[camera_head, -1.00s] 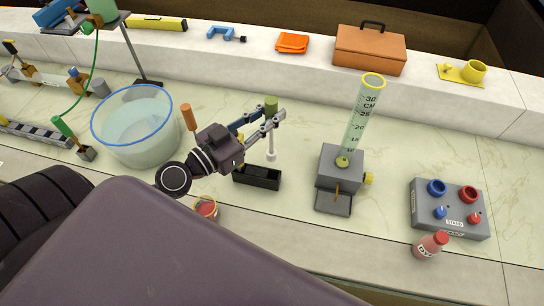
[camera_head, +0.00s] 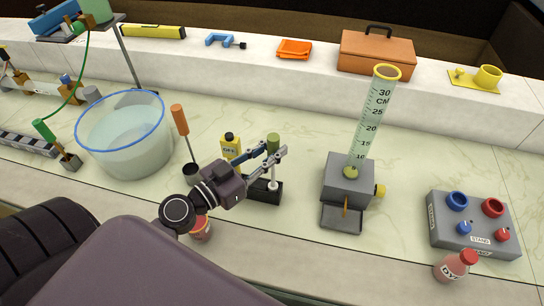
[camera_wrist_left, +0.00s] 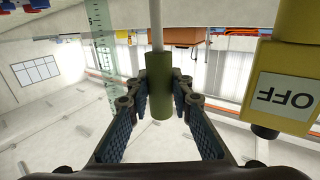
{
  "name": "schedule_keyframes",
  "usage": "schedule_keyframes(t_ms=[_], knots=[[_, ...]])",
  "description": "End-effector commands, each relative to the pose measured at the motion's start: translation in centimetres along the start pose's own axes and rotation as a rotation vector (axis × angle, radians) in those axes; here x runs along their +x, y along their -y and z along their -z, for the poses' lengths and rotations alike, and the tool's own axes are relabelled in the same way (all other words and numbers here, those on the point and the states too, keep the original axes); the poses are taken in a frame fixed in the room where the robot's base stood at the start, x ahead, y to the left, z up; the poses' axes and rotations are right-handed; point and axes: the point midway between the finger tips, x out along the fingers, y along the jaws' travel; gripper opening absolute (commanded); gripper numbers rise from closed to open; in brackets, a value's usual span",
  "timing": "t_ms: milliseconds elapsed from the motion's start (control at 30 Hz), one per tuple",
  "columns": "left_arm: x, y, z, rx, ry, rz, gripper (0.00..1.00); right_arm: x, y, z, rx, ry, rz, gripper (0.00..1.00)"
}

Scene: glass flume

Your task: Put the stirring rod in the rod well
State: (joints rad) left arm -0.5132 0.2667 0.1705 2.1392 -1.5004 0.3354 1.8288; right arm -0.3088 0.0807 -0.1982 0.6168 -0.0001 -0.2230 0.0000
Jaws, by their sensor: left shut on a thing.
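The stirring rod has an olive-green handle (camera_head: 273,143) and a thin white shaft with a pale knob at its lower end. My left gripper (camera_head: 272,155) is shut on the handle and holds the rod upright. In the left wrist view the handle (camera_wrist_left: 160,85) is between the fingers, with the pale shaft running to the top edge. The black open-topped box, which looks like the rod well (camera_head: 267,191), is under the gripper. The knob overlaps the box in the picture; I cannot tell whether it is inside or above it. My right gripper is not in view.
An orange-handled tool (camera_head: 180,120) and a glass tank (camera_head: 125,140) stand left. A grey stand (camera_head: 346,180) with a measuring tube is right.

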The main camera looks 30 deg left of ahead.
Motion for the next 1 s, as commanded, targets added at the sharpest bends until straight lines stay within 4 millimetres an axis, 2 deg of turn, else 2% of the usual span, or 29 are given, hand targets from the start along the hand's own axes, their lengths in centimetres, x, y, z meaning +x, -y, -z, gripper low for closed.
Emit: schedule_keyframes(t_ms=[33,300,800,833,967,1000], knots=[[0.0,0.0,-0.7,0.0,-0.002,0.001,0.0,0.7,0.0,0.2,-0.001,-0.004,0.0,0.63],[0.0,0.0,-0.5,0.002,-0.002,0.0,0.0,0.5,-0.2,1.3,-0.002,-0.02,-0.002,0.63],[0.0,0.0,-1.7,0.001,-0.002,0.0,0.0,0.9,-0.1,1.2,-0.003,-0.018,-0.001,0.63],[0.0,0.0,-1.7,0.001,-0.002,0.0,0.22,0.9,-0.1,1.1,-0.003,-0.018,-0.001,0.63],[0.0,0.0,-1.7,0.001,-0.002,0.0,0.36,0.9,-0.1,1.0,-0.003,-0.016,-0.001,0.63],[0.0,0.0,-1.7,0.001,-0.002,0.0,0.37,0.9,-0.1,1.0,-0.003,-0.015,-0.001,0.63]])
